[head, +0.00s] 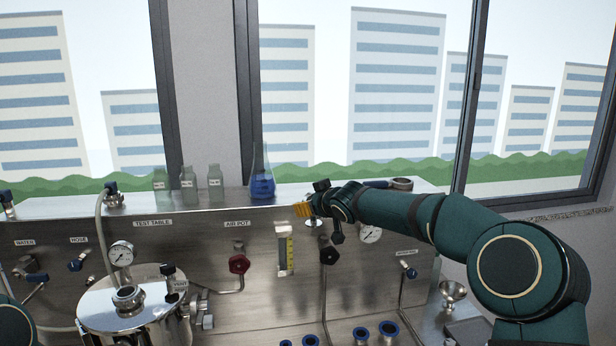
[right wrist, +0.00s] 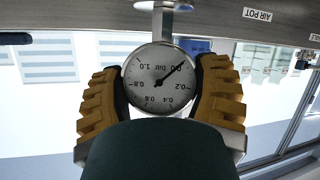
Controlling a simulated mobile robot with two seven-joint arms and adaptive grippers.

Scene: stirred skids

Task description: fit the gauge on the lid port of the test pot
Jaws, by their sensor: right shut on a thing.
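The gauge (right wrist: 160,72) is a round white dial with a metal rim, and it reads upside down in the right wrist view. My right gripper (right wrist: 162,88) has its ribbed yellow fingers shut on both sides of it. The gauge's stem and flange (right wrist: 163,5) point to the top of that view. In the head view my right gripper (head: 306,210) is in front of the panel's upper edge, and the flange (head: 313,222) shows below it. The test pot (head: 135,305) is steel, at lower left, with a round lid port (head: 128,297) well apart from the gauge. My left gripper is out of view.
The steel panel (head: 200,250) carries a dial (head: 121,253) at left, another dial (head: 370,233), a red knob (head: 239,264) and a flow tube (head: 285,250). Bottles (head: 189,183) and a blue flask (head: 262,185) stand on its top. Several blue rings lie at the bottom.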

